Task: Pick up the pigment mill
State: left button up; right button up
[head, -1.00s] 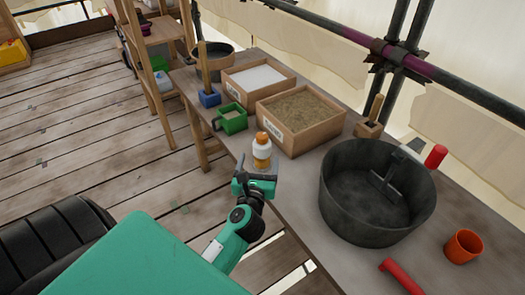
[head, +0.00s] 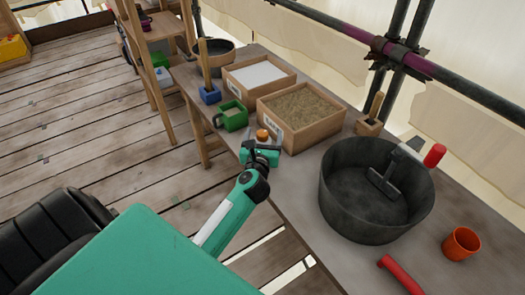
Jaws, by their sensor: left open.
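The pigment mill, which I take to be the small orange and white upright object (head: 262,135), stands on the workbench in front of the sand box. Only its orange top and a little of its upper part show; the rest is hidden behind my left gripper. My left gripper (head: 261,152) is open and right at the mill, overlapping its lower part in the head view. I cannot tell whether the fingers touch it or are around it. My right gripper is not in view.
A wooden box of sand (head: 300,108) stands close behind the mill, a box of white powder (head: 257,75) beyond it. A green container (head: 232,118) is to the left. A large black tub (head: 376,190), orange cup (head: 462,244) and red tool (head: 402,276) lie right on the workbench (head: 300,195).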

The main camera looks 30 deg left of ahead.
pick_arm(q)
jog(key=c, duration=1.1)
jog(key=shift+r, duration=0.1)
